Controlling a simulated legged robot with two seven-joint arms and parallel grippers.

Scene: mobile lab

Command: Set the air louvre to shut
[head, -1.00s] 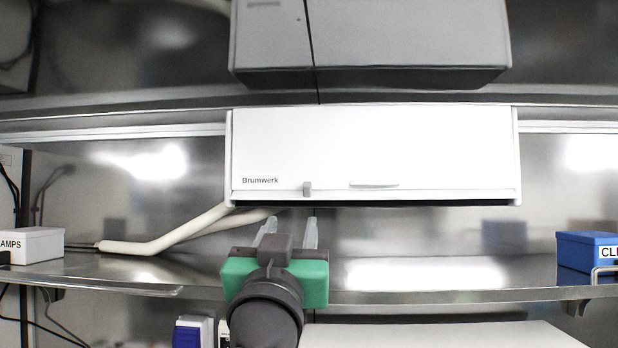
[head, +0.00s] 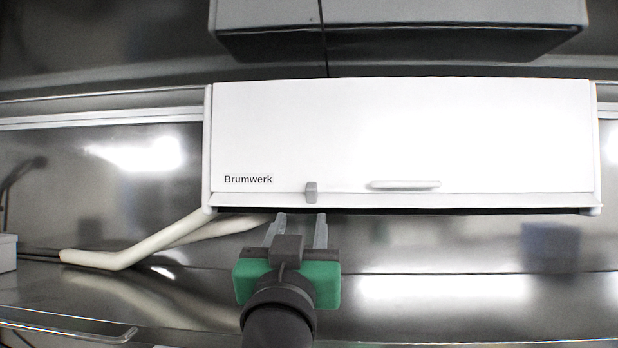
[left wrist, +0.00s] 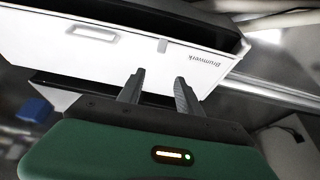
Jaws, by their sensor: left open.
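A white Brumwerk unit (head: 405,130) hangs on the metal back wall, and it also shows in the left wrist view (left wrist: 130,60). Along its lower edge runs a narrow louvre flap (head: 480,201) with a dark gap under it. A small grey tab (head: 311,192) stands at the flap, left of a pale handle (head: 404,184). The tab also shows in the left wrist view (left wrist: 163,46). My left gripper (head: 299,217) is open and empty, its fingertips just below the flap near the tab. I cannot tell whether they touch anything. My right gripper is out of view.
A pale pipe (head: 125,256) runs from the unit's lower left down to the left. A metal shelf (head: 430,312) lies below. A grey box (head: 400,30) hangs above. A white box (head: 6,252) stands at the left edge.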

